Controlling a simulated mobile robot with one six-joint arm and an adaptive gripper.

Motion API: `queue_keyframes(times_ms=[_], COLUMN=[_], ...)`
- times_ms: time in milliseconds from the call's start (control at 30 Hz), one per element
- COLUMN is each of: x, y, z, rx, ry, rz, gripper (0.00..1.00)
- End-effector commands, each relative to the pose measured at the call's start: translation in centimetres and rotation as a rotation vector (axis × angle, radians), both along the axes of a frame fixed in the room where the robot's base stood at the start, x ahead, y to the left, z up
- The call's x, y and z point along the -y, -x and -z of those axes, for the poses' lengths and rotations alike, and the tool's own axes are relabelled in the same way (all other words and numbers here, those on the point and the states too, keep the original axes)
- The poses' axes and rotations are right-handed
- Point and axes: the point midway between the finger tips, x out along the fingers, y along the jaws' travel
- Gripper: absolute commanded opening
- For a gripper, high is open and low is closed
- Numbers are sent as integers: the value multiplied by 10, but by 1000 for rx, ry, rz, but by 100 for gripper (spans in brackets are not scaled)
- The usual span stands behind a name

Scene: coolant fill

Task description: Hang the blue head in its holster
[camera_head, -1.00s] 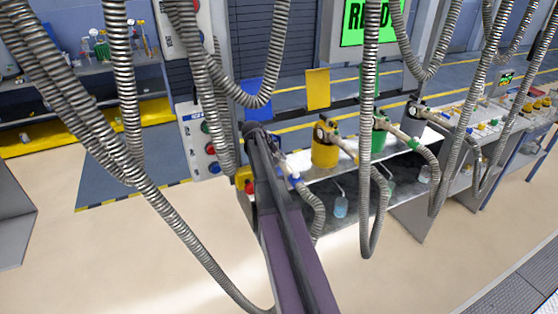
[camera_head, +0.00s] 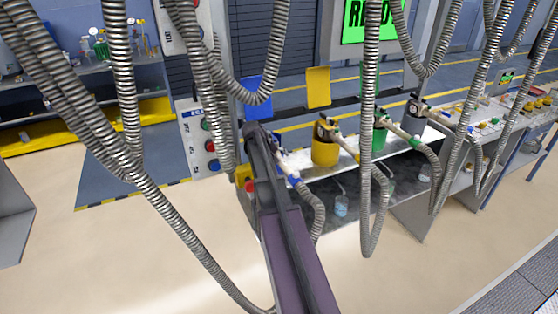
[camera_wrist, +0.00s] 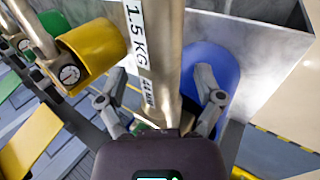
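In the wrist view, the blue head (camera_wrist: 158,60) shows as a metal shaft with a "1.5 KG" label and a bit of blue near my gripper. My gripper (camera_wrist: 161,72) is open, with one finger on each side of the shaft and gaps showing beside it. The blue holster (camera_wrist: 222,68) is behind and to the right of the shaft. I cannot tell how deep the head sits in it. In the head view, my arm hides the gripper and holster; a blue-collared hose (camera_head: 312,200) comes out beside the arm.
The yellow holster (camera_head: 325,153) with its head stands to the right, and it also shows in the wrist view (camera_wrist: 92,50). A green holster (camera_head: 379,138) is beyond it. Grey hoses (camera_head: 180,225) hang around my arm. A button panel (camera_head: 200,138) stands left.

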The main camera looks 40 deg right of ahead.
Motion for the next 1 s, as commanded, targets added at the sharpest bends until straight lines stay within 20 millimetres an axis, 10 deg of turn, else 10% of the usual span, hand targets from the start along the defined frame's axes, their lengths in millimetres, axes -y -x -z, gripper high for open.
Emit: queue_keyframes(times_ms=[1000], x=[0], y=[0], z=[-36], rx=[0], ry=[0], rz=[0], gripper=[86])
